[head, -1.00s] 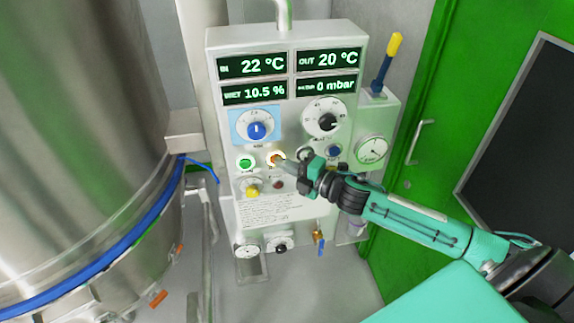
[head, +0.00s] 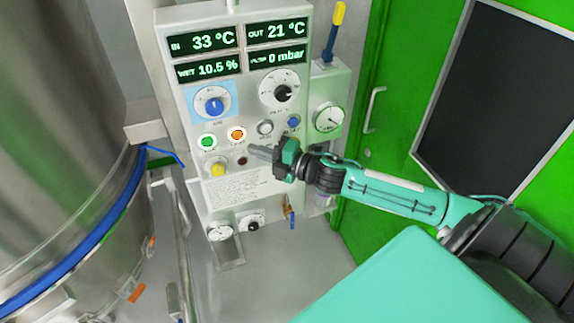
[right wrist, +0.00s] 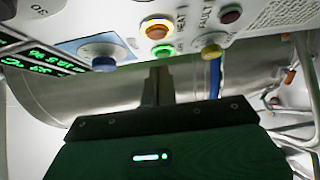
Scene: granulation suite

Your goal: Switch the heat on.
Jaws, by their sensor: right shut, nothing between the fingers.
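The heat button (head: 237,134) is a round orange button glowing inside a bright ring on the control panel (head: 232,187). It also shows lit in the right wrist view (right wrist: 157,28), with a partly readable label beside it. My right gripper (head: 251,150) is shut and empty, its fingertips just below and right of the heat button and apart from it. In the right wrist view the closed fingers (right wrist: 160,78) point toward the panel. The temperature display (head: 203,41) reads IN 33 °C, and the other reads OUT 21 °C. My left gripper is not in view.
A lit green button (head: 207,141) sits left of the heat button. A yellow knob (head: 217,168) and a dark red lamp (head: 242,161) are below. A blue knob (head: 213,106) is above. A large steel vessel (head: 60,110) stands left; a green door (head: 395,130) is right.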

